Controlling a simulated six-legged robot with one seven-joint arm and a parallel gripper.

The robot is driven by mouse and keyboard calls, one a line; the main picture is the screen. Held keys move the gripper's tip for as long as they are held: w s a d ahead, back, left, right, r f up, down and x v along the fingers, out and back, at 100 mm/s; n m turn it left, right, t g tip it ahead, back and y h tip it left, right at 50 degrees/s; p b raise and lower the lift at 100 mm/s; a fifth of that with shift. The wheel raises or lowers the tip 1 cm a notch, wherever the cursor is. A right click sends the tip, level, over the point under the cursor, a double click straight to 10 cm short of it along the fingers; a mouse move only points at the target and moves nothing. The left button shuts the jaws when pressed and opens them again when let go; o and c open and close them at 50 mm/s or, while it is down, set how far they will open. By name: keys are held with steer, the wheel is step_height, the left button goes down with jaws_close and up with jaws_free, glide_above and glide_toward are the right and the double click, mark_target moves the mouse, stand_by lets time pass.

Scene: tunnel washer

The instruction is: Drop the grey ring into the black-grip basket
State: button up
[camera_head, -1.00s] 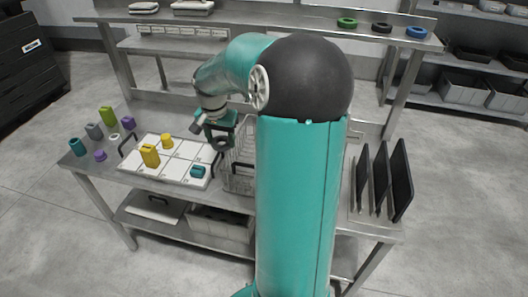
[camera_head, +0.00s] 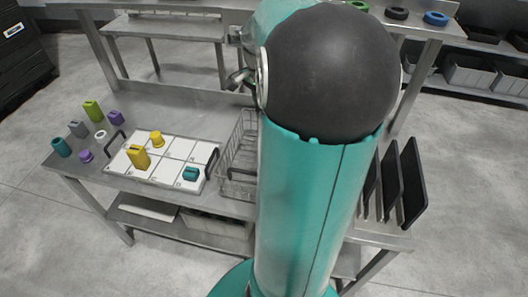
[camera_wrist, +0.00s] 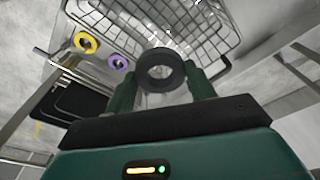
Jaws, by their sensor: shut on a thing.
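The dark grey ring (camera_wrist: 143,70) is between the two fingertips of my gripper (camera_wrist: 161,78) in the wrist view, and the gripper is shut on it. The wire basket (camera_wrist: 206,41) fills the upper part of the wrist view beyond the ring. In the head view the basket (camera_head: 240,150) stands on the table, right of the white tray, partly hidden by my arm. A dark grip shows low on its front there. My gripper and the ring are hidden behind my arm in the head view. I cannot tell the ring's height above the basket.
The white sectioned tray (camera_head: 172,148) has black handles and holds two yellow pieces and a teal piece. Several coloured pieces stand at the table's left end. Black upright panels (camera_head: 411,182) stand on the right. A shelf behind holds green, black and blue rings.

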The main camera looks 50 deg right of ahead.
step_height(320, 180, down, 6)
steer(key=shift+s+a+r, duration=0.1)
stand_by(0.4)
steer(key=o, duration=1.1)
steer(key=shift+c, duration=0.2)
steer(key=shift+r, duration=0.1)
steer(key=r, duration=0.4)
steer(key=a+r, duration=0.1)
steer(key=r, duration=0.8)
steer(key=shift+a+r, duration=0.25)
steer(key=shift+a, duration=0.1)
steer(key=shift+w, duration=0.2)
